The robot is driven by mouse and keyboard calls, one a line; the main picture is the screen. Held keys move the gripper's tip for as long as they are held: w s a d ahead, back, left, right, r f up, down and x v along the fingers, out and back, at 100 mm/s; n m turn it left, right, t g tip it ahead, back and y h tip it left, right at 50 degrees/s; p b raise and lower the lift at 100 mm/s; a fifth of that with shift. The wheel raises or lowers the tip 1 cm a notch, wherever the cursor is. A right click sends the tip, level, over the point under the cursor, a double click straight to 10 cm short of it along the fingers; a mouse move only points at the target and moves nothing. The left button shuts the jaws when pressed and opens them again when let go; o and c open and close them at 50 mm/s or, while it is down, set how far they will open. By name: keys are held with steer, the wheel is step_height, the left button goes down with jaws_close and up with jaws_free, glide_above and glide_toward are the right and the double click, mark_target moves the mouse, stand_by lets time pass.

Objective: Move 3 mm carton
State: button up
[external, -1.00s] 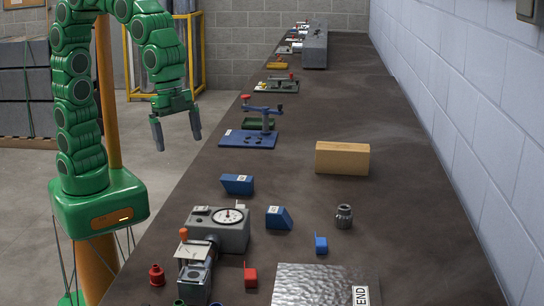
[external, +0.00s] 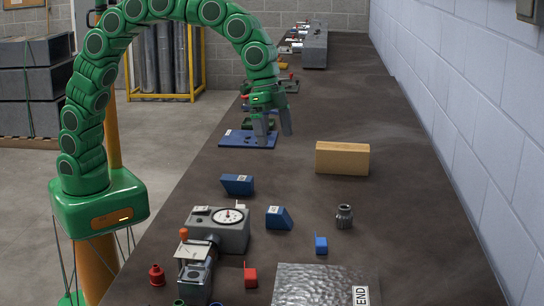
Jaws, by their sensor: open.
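A tan, carton-like box (external: 342,158) lies on the dark bench, right of the middle; no label on it can be read, so I cannot tell whether it is the 3 mm carton. My gripper (external: 275,137) is open and empty, pointing down above the bench. In the picture it is to the left of the tan box and a little higher, apart from it. It partly hides the blue-based fixture (external: 240,140) behind it.
Two blue blocks (external: 237,184), a grey dial gauge device (external: 220,230), a small metal cylinder (external: 344,216), a small blue piece (external: 321,244) and a shiny metal sheet (external: 318,285) stand nearer. A wall bounds the bench at right. The bench right of the box is clear.

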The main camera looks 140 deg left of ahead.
steer(key=a+f+n, duration=0.2)
steer(key=a+f, duration=0.1)
steer(key=a, duration=0.9)
steer(key=n+y, duration=0.2)
steer(key=n, duration=0.2)
glide_toward(344, 157)
steer(key=shift+g, duration=0.3)
steer(key=s+a, duration=0.3)
steer(key=shift+r, duration=0.15)
steer(key=x, duration=1.2)
steer(key=shift+w+d, duration=0.1)
steer(key=shift+d, duration=0.05)
steer(key=c, duration=1.1)
steer(key=shift+o, duration=0.2)
steer(key=shift+w+d, duration=7.05)
steer(key=shift+w, duration=0.05)
